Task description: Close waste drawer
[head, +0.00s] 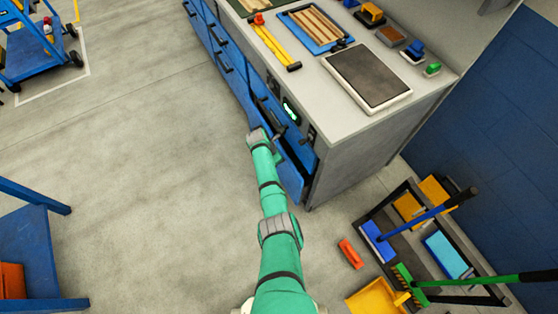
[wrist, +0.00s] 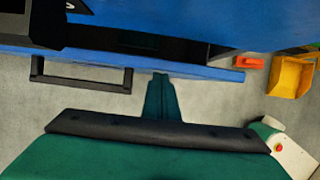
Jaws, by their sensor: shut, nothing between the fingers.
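The waste drawer (head: 292,172) is a blue-fronted drawer low at the near end of the workbench cabinet. It stands partly pulled out, with a dark gap behind its front. In the wrist view the blue drawer edge (wrist: 200,70) runs across the picture, with a black bar handle (wrist: 80,86) below it at left. My green arm reaches to the drawer from below. My gripper (head: 278,130) is shut and empty, at the upper part of the drawer front.
The grey worktop (head: 330,105) above carries a dark-topped white board (head: 368,77) and tools. A cleaning station (head: 400,225) with brooms, an orange block (head: 351,253) and a yellow dustpan (head: 378,298) lie to the right. The floor (head: 150,160) at left is clear.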

